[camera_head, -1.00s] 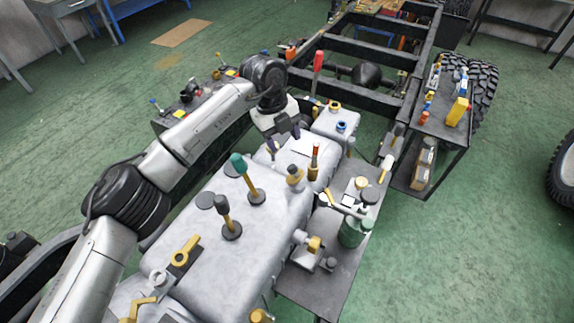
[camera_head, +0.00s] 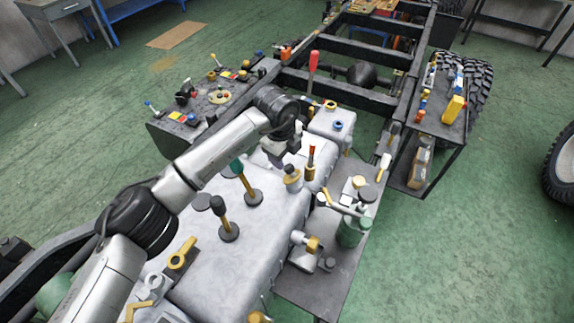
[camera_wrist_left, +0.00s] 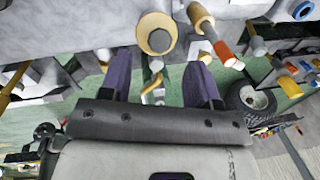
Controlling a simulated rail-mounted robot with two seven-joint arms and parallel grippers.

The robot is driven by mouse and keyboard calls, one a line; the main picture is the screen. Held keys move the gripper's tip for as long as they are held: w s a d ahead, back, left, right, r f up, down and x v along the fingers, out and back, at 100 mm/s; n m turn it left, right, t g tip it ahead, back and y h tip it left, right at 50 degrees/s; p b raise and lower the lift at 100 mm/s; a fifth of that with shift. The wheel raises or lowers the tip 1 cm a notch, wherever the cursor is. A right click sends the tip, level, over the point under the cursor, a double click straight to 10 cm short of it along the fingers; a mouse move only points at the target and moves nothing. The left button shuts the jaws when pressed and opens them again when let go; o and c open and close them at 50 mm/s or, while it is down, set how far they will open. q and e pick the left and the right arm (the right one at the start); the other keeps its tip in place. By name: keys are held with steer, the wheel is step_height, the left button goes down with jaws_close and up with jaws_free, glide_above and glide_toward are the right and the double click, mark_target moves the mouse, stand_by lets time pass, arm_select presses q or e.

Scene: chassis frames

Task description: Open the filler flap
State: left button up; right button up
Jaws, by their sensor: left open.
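I cannot tell for sure which part is the filler flap. The pale grey tank (camera_head: 262,245) runs along the chassis under my left arm. A tan-topped round fitting (camera_head: 292,172) stands on it, beside a red-topped upright handle (camera_head: 311,158). My left gripper (camera_wrist_left: 162,80) is open, with its purple fingers apart. In the wrist view, the tan round fitting (camera_wrist_left: 157,38) lies just beyond the gap between the fingers, and the red-tipped handle (camera_wrist_left: 222,48) is to its right. Nothing is held. In the head view my wrist hides most of the gripper. My right gripper is out of view.
Several upright handles, one dark-headed (camera_head: 222,210), rise from the tank. A yellow lever (camera_head: 180,255) lies nearer. A side shelf (camera_head: 320,285) holds a green canister (camera_head: 351,232). A cart of tools (camera_head: 440,140) stands at the right.

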mark_target(287, 166)
arm_select(q)
steer(key=shift+w+d+f+b, duration=0.15)
steer(key=shift+f, duration=1.2)
steer(key=shift+w+d+f+b, duration=0.1)
steer(key=shift+w+f+b, duration=0.05)
steer(key=shift+f, duration=1.2)
jaws_close()
